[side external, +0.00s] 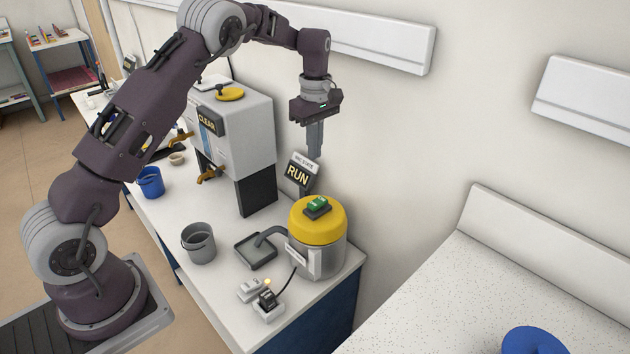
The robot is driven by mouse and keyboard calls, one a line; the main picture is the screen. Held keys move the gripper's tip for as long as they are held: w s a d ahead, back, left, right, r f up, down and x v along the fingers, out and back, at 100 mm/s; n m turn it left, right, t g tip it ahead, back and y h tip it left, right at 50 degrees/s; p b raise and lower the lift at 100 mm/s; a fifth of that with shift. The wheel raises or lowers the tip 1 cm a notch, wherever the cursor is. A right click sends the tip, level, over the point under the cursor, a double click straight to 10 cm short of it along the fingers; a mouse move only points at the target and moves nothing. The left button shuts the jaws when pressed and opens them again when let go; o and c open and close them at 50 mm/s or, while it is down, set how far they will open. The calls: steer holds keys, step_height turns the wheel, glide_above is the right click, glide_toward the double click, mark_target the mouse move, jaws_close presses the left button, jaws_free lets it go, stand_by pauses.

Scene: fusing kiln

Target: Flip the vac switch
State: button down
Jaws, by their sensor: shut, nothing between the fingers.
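The vac is a grey canister (318,262) with a yellow lid (318,228), standing near the right end of the white bench. A green rocker switch (316,203) in a dark housing sits on top of the lid. I cannot tell which way the rocker is tilted. A sign behind it (298,174) reads "RUN" under a small white "VAC STATE" label. My gripper (315,154) points down with its fingers together and empty. It hangs above the switch and apart from it, with its fingertips close to the sign's top in the picture.
A hose runs from the canister to a dark tray (255,250). A plug and power socket (268,305) sit at the front. The wall is close behind.

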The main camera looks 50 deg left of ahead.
mark_target(317, 202)
step_height(317, 202, down, 14)
steer(key=shift+s, duration=0.1)
stand_by(0.4)
steer(key=shift+s+f, duration=0.3)
steer(key=shift+f, duration=0.25)
steer(key=shift+w+r, duration=0.25)
steer(key=shift+w, duration=0.65)
step_height(317, 202, up, 14)
steer(key=shift+w+r, duration=0.15)
steer(key=shift+r, duration=0.05)
